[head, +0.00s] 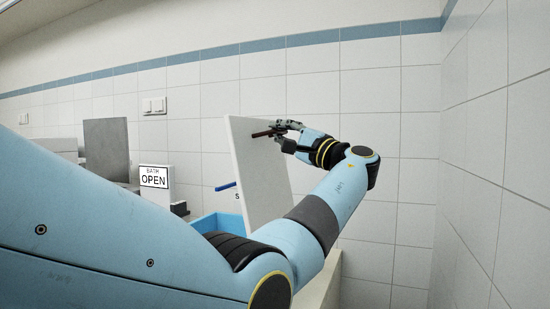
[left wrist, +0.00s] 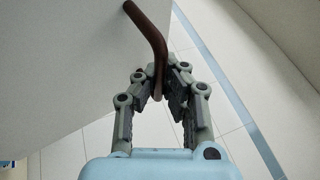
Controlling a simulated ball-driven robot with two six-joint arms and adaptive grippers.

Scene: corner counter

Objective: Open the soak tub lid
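The soak tub lid (head: 262,185) is a pale panel standing nearly upright, leaning a little, above the blue tub (head: 217,223) in the head view. The lid's broad face fills the upper left of the left wrist view (left wrist: 60,60). A dark red-brown bent handle (head: 262,133) projects from the lid near its top; it also shows in the left wrist view (left wrist: 150,32). My left gripper (head: 285,127) is at this handle, its fingers (left wrist: 166,75) close on both sides of the rod's free end. My left arm hides most of the tub. My right gripper is not in view.
A small blue bar (head: 226,186) shows beside the lid. Tiled walls meet at the right, with clear space between the corner and my arm.

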